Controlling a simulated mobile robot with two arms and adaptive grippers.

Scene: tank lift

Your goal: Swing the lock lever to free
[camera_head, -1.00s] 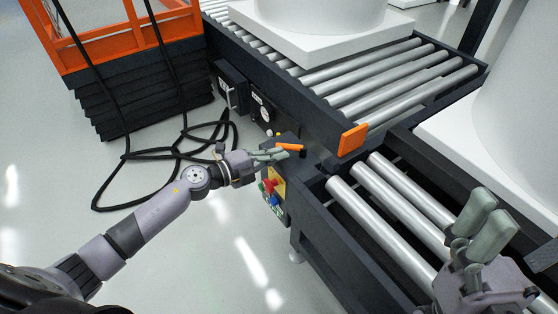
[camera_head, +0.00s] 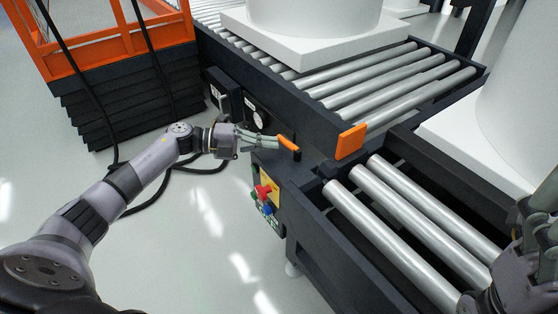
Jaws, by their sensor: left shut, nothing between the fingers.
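The lock lever (camera_head: 288,144) has an orange handle and a dark end. It sits on the dark corner of the near conveyor frame, above the control box, and slants from upper left to lower right. My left gripper (camera_head: 275,143) is shut and empty. Its fingertips are at the left end of the orange handle; I cannot tell whether they touch it. My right gripper (camera_head: 538,208) is at the right edge, over the near rollers and partly cut off; its opening is unclear.
A control box (camera_head: 270,205) with red, green and blue parts is below the lever. An orange plate (camera_head: 351,141) marks the far conveyor's corner. White tanks on pale bases stand at the back and right. An orange-railed lift (camera_head: 118,45) and black cables are at left.

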